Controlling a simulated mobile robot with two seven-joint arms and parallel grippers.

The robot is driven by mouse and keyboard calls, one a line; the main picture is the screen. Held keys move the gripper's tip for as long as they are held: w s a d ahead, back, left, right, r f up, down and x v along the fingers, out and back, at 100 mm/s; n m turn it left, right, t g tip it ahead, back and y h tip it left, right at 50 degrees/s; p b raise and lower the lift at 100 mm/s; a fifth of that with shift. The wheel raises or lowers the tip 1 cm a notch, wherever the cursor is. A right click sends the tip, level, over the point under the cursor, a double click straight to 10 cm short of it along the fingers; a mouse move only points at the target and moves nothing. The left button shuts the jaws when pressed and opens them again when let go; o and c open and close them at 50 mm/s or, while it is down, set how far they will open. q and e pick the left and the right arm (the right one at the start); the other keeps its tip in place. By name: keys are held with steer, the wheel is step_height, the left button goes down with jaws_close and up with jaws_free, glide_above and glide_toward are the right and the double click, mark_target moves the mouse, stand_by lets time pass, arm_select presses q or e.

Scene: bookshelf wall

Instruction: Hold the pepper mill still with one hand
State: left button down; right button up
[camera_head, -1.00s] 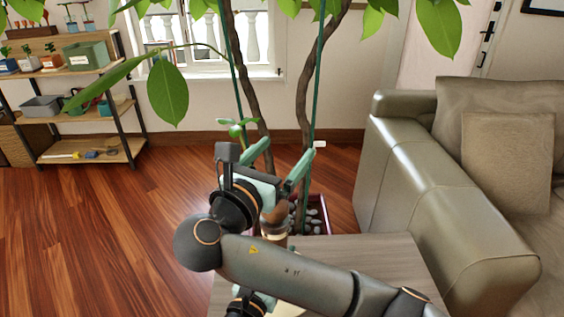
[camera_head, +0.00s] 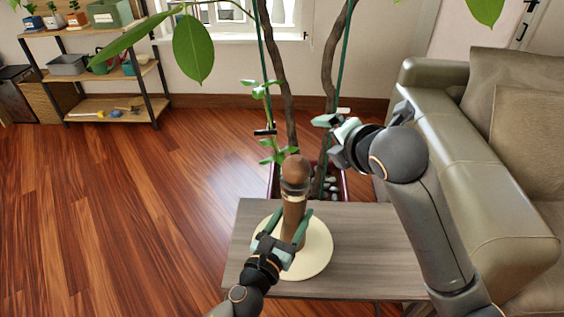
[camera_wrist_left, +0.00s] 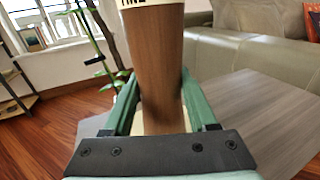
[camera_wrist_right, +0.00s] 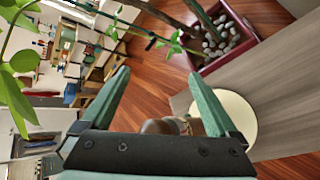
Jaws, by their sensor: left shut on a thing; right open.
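The brown wooden pepper mill (camera_head: 294,180) stands upright on a cream round mat (camera_head: 318,255) on the small grey table. My left gripper (camera_head: 285,222) is shut around the mill's lower body. In the left wrist view the mill's body (camera_wrist_left: 160,70) stands between the fingers (camera_wrist_left: 157,108), with a light band with lettering above. My right gripper (camera_head: 330,125) is open and empty, above and to the right of the mill's top. In the right wrist view, the mill's brown top (camera_wrist_right: 158,127) shows low between the spread fingers (camera_wrist_right: 163,85).
A potted plant with thin trunks (camera_head: 275,70) and a dark red pot (camera_head: 345,188) stands just behind the table (camera_head: 375,225). A leather sofa (camera_head: 440,160) is at the right. A shelf (camera_head: 110,105) stands at the back left. Wooden floor is clear at left.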

steer(key=s+m+g+y, duration=0.1)
steer(key=s+m+y, duration=0.15)
steer(key=y, duration=0.25)
steer(key=m+g+y, duration=0.2)
steer(key=m+y, duration=0.5)
steer(key=m, duration=0.5)
glide_toward(296, 169)
step_height(296, 169, down, 3)
steer(key=w+a, duration=0.1)
steer(key=w, duration=0.1)
steer(key=x, duration=1.2)
steer(key=shift+w+r, duration=0.2)
steer(key=shift+r, duration=0.35)
steer(key=c, duration=1.4)
steer(key=shift+o, duration=0.2)
steer(key=shift+f+t, duration=0.1)
steer(key=shift+t, duration=0.3)
